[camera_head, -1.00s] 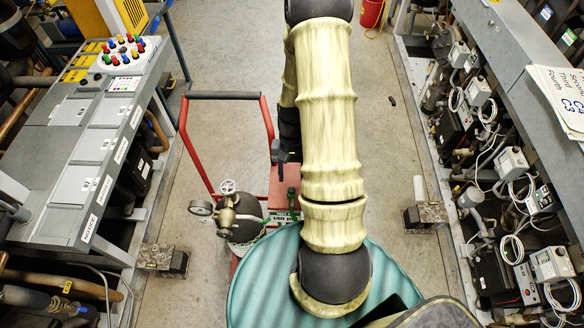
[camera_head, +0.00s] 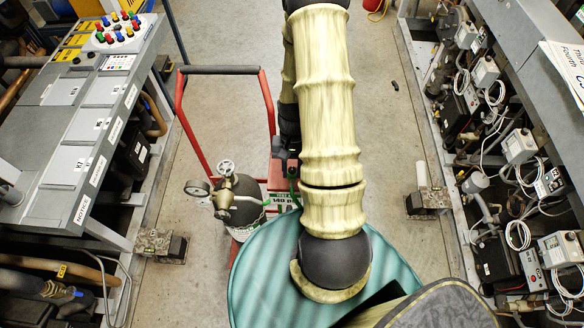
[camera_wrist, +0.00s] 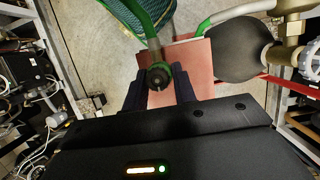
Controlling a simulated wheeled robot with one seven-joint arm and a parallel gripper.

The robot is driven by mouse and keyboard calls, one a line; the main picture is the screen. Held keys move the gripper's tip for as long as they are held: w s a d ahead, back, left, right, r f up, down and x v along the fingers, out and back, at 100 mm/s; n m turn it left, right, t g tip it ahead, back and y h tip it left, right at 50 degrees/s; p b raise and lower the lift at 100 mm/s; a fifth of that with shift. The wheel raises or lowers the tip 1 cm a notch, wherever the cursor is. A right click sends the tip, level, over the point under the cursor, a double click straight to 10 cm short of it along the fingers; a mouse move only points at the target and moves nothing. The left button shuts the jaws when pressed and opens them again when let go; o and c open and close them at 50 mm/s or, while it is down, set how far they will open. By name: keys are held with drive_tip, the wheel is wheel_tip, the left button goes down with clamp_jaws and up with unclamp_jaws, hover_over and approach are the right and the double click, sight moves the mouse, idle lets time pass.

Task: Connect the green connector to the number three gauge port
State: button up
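The green connector (camera_wrist: 159,76), with a dark round end, stands between the two fingers of my gripper (camera_wrist: 160,88) in the wrist view. A red plate shows beyond it. The fingers look spread, one on each side; whether either touches the connector is hard to tell. In the head view the green connector (camera_head: 292,171) shows small just below my gripper (camera_head: 288,157), by the red cart. A green hose runs from it. I cannot make out a gauge port marked three.
Compressor racks (camera_head: 520,147) and a printed sign line the right.

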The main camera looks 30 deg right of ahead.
drive_tip(key=shift+c, duration=1.1)
drive_tip(key=shift+r, duration=0.15)
drive_tip(key=shift+r+p, duration=1.35)
drive_tip(key=shift+r, duration=0.05)
drive_tip(key=shift+r, duration=0.1)
wheel_tip(320, 180, up, 5)
drive_tip(key=p, duration=0.4)
